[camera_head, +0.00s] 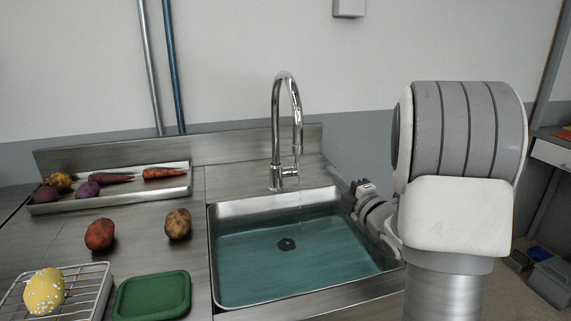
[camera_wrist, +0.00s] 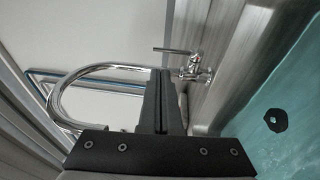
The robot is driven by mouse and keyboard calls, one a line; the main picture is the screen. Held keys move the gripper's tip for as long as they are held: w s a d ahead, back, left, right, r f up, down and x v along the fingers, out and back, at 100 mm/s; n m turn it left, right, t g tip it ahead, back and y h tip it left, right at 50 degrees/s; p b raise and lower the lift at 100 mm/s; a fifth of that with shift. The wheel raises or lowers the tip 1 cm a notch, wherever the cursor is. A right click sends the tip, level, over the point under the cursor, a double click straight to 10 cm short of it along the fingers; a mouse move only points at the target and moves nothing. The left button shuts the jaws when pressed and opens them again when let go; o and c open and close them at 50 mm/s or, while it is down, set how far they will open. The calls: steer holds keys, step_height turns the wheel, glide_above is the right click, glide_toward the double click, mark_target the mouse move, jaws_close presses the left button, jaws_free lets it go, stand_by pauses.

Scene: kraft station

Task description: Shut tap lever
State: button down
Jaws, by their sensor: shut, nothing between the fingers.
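The chrome tap (camera_head: 275,130) stands at the back edge of the sink, with a tall curved spout. A thin stream of water (camera_head: 300,208) seems to fall from the spout into the sink. In the wrist view the tap lever (camera_wrist: 172,50) is a thin rod sticking out sideways from the tap body (camera_wrist: 196,68). My gripper (camera_head: 364,186) is to the right of the tap, over the sink's right edge. In the wrist view my gripper (camera_wrist: 160,76) is shut and empty, its tips appearing just below the lever; no contact is visible.
The sink (camera_head: 225,296) holds teal-looking water over a dark drain (camera_head: 287,244). To the left are a potato (camera_head: 178,224), a red vegetable (camera_head: 100,234), a green lid (camera_head: 152,296), a wire rack (camera_head: 88,286) and a vegetable tray (camera_head: 120,196). The curved spout (camera_wrist: 62,92) rises left of my fingers.

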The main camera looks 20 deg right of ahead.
steer(key=f, duration=0.1)
glide_toward(296, 158)
steer(key=w+r, duration=0.4)
steer(key=w, duration=0.2)
steer(key=shift+a+n+y+b, duration=0.2)
steer(key=shift+n+y+b, duration=0.15)
steer(key=shift+n+y, duration=0.05)
steer(key=shift+r, duration=0.15)
